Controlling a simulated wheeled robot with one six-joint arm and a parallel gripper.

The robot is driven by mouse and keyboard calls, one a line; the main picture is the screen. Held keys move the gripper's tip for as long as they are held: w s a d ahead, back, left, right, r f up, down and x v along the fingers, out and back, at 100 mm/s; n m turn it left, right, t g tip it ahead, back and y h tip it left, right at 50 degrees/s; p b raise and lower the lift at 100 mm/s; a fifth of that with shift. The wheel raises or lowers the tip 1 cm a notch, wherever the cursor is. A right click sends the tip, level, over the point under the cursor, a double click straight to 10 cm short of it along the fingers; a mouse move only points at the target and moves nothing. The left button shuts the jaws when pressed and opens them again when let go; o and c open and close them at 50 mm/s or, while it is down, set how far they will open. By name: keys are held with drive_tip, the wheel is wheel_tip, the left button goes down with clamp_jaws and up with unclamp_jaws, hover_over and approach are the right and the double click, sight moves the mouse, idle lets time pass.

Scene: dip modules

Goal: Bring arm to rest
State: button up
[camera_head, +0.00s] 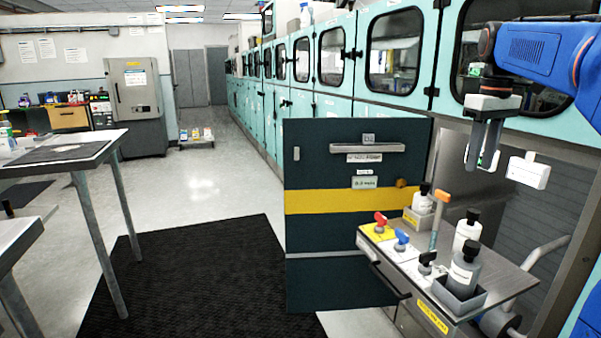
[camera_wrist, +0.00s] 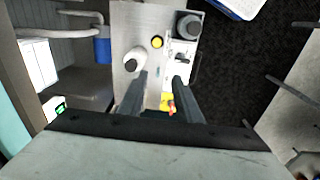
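My gripper (camera_head: 481,160) hangs fingers-down at the upper right of the head view, above the pulled-out shelf (camera_head: 505,277). In the wrist view my gripper (camera_wrist: 159,82) shows its two dark fingers apart, with nothing held between them. Below the fingers the shelf (camera_wrist: 128,98) shows, with a red-handled valve (camera_wrist: 171,106) close to the right finger. The blue end of my arm is at the upper right of the head view.
An open dark door (camera_head: 335,240) with a yellow band stands left of the shelf.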

drive_tip(key=s+a+f+m+t, duration=0.1)
drive_tip(key=s+a+f, duration=0.3)
drive_tip(key=s+f, duration=0.5)
drive_tip(key=s+a+f+m+t, duration=0.1)
drive_tip(key=s+a+f+t, duration=0.1)
drive_tip(key=s+a+f, duration=0.3)
drive_tip(key=s+a+f+m+t, duration=0.1)
drive_tip(key=s+a+f, duration=0.3)
drive_tip(key=s+f, duration=0.9)
drive_tip(key=shift+s+a+f+m, duration=0.25)
drive_tip(key=shift+s+a+m, duration=0.1)
drive_tip(key=shift+s+m, duration=0.05)
